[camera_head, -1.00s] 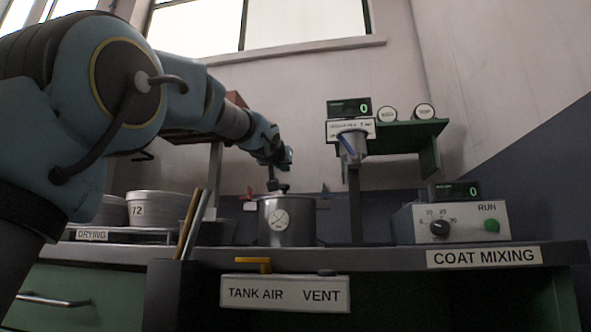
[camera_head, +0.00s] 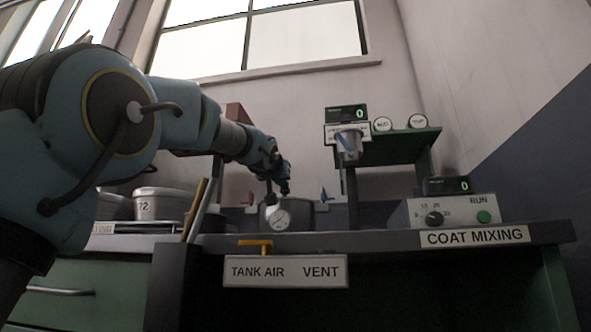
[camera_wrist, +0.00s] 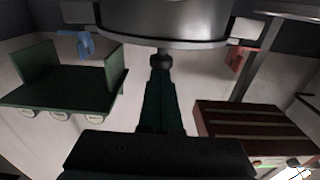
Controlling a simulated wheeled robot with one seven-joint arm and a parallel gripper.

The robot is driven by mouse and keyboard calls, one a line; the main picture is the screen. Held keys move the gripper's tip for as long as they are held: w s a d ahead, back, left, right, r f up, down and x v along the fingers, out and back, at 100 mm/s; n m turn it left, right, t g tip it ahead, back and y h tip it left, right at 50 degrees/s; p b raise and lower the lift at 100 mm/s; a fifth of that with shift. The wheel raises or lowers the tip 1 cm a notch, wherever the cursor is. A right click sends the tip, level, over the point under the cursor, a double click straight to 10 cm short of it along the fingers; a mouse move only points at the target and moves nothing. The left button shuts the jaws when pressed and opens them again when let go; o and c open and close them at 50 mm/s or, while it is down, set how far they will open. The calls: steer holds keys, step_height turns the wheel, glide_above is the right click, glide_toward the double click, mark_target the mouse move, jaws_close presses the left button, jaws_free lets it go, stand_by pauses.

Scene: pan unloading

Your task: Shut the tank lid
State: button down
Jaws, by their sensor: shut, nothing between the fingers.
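The grey tank (camera_head: 298,216) stands on the bench with a round gauge (camera_head: 278,218) on its front. In the wrist view the picture is upside down, and the tank (camera_wrist: 160,18) fills the top. A dark round knob (camera_wrist: 162,61) shows at the middle of its lid (camera_wrist: 150,44). Whether the lid is fully seated I cannot tell. My gripper (camera_head: 284,188) is above the tank. In the wrist view its fingers (camera_wrist: 160,80) are shut and empty, with their tips at or close to the knob; contact is unclear. A red lever (camera_head: 250,198) and a blue lever (camera_head: 325,194) flank the tank.
A green shelf (camera_head: 400,146) with a scale display and cup stands right of the tank. The control box (camera_head: 450,211) sits on the bench's right. Pans (camera_head: 158,204) stand at left. A yellow handle (camera_head: 256,244) tops the tank air panel (camera_head: 285,271).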

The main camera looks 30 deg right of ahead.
steer(key=shift+w+d+f, duration=0.15)
steer(key=shift+d+f, duration=0.05)
steer(key=shift+f, duration=0.5)
steer(key=r+p, duration=0.4)
steer(key=r, duration=0.1)
steer(key=shift+a+r+p, duration=0.2)
steer(key=shift+r+p, duration=0.05)
steer(key=shift+p, duration=0.15)
steer(key=s+a+f+b, duration=0.4)
steer(key=s+a+b, duration=0.2)
steer(key=s, duration=0.1)
steer(key=shift+a, duration=0.2)
steer(key=shift+s+a, duration=0.1)
steer(key=shift+s, duration=0.05)
